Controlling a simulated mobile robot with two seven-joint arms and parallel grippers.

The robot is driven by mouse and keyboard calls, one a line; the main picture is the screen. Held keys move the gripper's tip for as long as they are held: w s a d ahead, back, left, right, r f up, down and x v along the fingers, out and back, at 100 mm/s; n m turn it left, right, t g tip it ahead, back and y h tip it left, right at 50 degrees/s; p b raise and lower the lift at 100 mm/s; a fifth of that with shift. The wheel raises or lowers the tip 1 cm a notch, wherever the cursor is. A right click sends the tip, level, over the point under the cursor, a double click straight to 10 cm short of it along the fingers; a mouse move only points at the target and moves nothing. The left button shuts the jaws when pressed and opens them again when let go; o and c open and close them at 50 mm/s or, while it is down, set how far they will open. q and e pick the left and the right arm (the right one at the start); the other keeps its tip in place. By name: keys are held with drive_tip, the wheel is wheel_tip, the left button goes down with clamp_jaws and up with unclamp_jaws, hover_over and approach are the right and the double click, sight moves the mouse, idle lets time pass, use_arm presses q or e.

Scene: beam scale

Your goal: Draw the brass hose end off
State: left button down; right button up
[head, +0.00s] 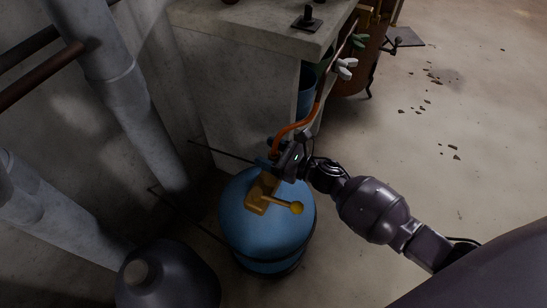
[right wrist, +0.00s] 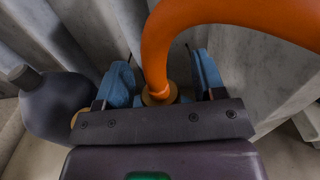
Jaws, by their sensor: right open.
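A blue gas cylinder (head: 265,235) stands on the floor with a brass valve (head: 262,193) on top, whose lever ends in a round yellow knob (head: 297,208). An orange hose (head: 306,122) comes down to the valve; it also shows large in the right wrist view (right wrist: 185,30). The brass hose end (right wrist: 159,95) shows at the hose's foot, partly hidden by my gripper's body. My right gripper (head: 269,153) is at the hose end, its blue fingers open, one on each side of it. I cannot tell whether either finger touches it. My left gripper is not in view.
A concrete bench (head: 255,30) stands behind the cylinder. Grey pipes (head: 125,90) run along the left wall. A dark bottle (head: 165,280) stands left of the cylinder. The floor at right is open, with scattered chips (head: 425,107).

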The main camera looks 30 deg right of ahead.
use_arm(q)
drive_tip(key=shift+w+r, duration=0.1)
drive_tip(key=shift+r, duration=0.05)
use_arm(e)
drive_tip(key=shift+w+a, duration=0.1)
drive_tip(key=shift+w, duration=0.05)
drive_tip(key=c, duration=1.1)
